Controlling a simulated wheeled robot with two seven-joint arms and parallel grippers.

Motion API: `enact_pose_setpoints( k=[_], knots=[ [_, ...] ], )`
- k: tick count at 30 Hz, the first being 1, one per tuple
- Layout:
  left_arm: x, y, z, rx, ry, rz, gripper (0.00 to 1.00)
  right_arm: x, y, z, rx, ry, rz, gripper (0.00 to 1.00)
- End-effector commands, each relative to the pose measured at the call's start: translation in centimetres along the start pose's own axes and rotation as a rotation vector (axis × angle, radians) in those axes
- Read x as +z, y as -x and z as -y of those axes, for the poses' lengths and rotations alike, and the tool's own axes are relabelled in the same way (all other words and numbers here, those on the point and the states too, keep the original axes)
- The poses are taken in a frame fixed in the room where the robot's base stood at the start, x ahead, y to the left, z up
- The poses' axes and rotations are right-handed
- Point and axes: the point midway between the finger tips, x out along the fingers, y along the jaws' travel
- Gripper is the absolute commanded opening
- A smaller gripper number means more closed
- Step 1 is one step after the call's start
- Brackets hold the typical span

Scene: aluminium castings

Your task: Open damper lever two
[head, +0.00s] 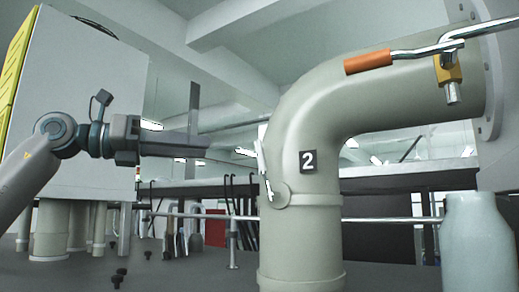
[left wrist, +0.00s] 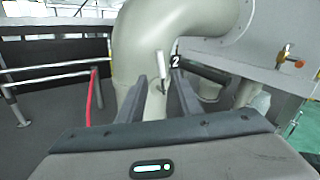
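A thick cream pipe elbow (head: 303,240) carries a black label with a white 2 (head: 308,161). Beside the label, on the pipe's left side, is a slim pale lever (head: 263,165), nearly upright, with a round pivot plate (head: 281,194) at its lower end. In the left wrist view the lever (left wrist: 161,67) is slightly tilted and appears between the fingertips, beyond them. My left gripper (head: 202,144) points right toward the lever, with a gap between them. Its two fingers (left wrist: 158,80) are apart and empty. My right gripper is not in view.
An orange-handled lever (head: 368,62) on a brass valve (head: 449,72) sits at upper right. A pale bottle-shaped vessel (head: 480,245) stands at lower right. A grey cabinet (head: 85,110) stands at left. A railing (left wrist: 60,72) runs behind the pipe. The space between my gripper and the pipe is clear.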

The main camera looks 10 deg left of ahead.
Motion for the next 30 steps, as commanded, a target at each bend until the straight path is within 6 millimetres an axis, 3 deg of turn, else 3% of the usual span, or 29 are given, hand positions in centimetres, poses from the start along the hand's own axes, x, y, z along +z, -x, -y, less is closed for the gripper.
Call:
enact_pose_setpoints(
  k=[18, 24, 30],
  knots=[
    [0.4, -11.0, 0.1, -0.001, 0.001, -0.002, 0.32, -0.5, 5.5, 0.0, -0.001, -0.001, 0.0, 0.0],
    [0.2, -13.5, 0.0, 0.0, 0.001, -0.001, 0.32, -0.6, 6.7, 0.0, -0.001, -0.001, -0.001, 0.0],
    [0.1, -14.5, 0.0, 0.0, 0.0, 0.0, 0.32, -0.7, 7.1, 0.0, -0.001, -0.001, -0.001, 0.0]
  ],
)
